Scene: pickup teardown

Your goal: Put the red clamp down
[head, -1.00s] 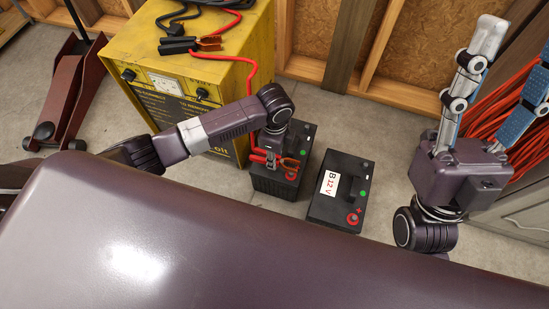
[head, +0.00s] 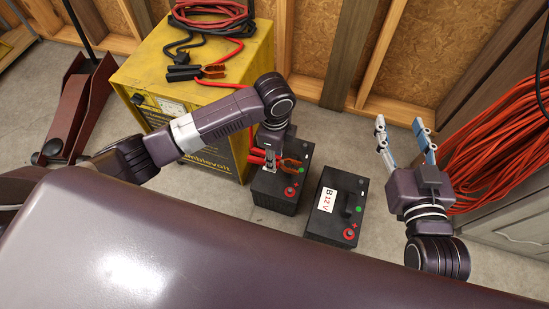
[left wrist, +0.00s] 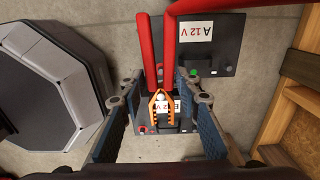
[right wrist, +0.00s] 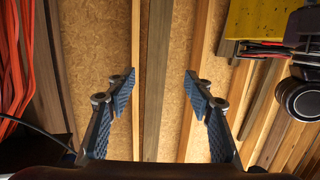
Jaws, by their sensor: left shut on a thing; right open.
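The red clamp (head: 257,157) has red handles and orange jaws, and is at the left battery in the head view. My left gripper (head: 270,160) is shut on it, pointing down. In the left wrist view the clamp's red handles (left wrist: 155,50) and orange jaws (left wrist: 163,105) show between the blue-padded fingers (left wrist: 160,128). Whether the clamp touches the battery is unclear. The left battery (head: 277,190) is black, its label hidden in the head view. The battery marked B 12 V (head: 325,227) stands right of it. My right gripper (head: 405,145) is open and empty, also in its wrist view (right wrist: 160,85).
A yellow charger (head: 140,75) stands behind the left arm, with cables and a black-handled clamp (head: 184,73) on top. A red jack (head: 75,115) is at left. Floor right of battery B is clear.

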